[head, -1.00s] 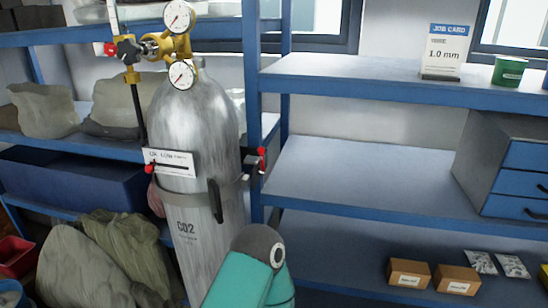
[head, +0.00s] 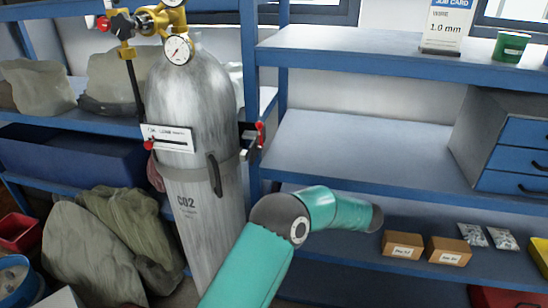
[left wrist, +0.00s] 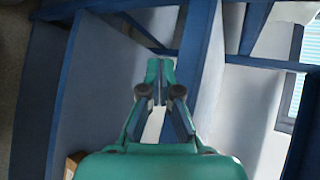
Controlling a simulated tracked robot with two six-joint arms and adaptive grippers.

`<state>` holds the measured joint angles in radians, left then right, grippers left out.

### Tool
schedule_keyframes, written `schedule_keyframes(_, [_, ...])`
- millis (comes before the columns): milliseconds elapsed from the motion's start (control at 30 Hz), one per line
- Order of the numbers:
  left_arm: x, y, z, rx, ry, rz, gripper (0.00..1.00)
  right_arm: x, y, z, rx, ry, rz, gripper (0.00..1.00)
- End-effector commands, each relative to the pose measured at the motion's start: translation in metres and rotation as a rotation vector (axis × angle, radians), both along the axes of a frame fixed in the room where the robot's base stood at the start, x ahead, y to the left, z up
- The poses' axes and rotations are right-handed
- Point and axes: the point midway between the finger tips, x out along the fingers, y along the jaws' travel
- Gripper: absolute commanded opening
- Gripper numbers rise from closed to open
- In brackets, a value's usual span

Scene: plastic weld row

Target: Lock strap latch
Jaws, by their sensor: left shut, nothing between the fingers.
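A grey CO2 cylinder (head: 195,110) stands upright at the left of the head view, with a grey strap (head: 190,166) around its middle. A black lever-like latch (head: 214,174) sits on the strap at the cylinder's front right, close to upright. A dark clamp with red ends (head: 252,138) is beside the cylinder at the shelf post. In the left wrist view my left gripper (left wrist: 154,76) is shut and empty, pointing towards blue shelf framing. The cylinder and latch cannot be made out there. In the head view a teal arm of mine crosses low, right of the cylinder; no fingers show.
A blue shelf post (head: 250,80) stands right behind the cylinder. The middle shelf (head: 360,155) is mostly bare, with a drawer cabinet (head: 505,145) at its right. Cartons (head: 402,245) lie on the lower shelf. Sacks (head: 90,245) crowd the floor at left.

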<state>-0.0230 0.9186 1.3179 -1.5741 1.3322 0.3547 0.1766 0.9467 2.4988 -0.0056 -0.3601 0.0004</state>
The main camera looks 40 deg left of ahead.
Motion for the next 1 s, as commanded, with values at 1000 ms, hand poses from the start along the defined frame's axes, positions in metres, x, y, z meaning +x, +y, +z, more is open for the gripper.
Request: schedule_keyframes(1000, [-0.011, 0.041, 0.219, 0.521, -0.443, 0.286, 0.00, 0.000, 0.000, 0.009, 0.000, 0.000, 0.000, 0.40])
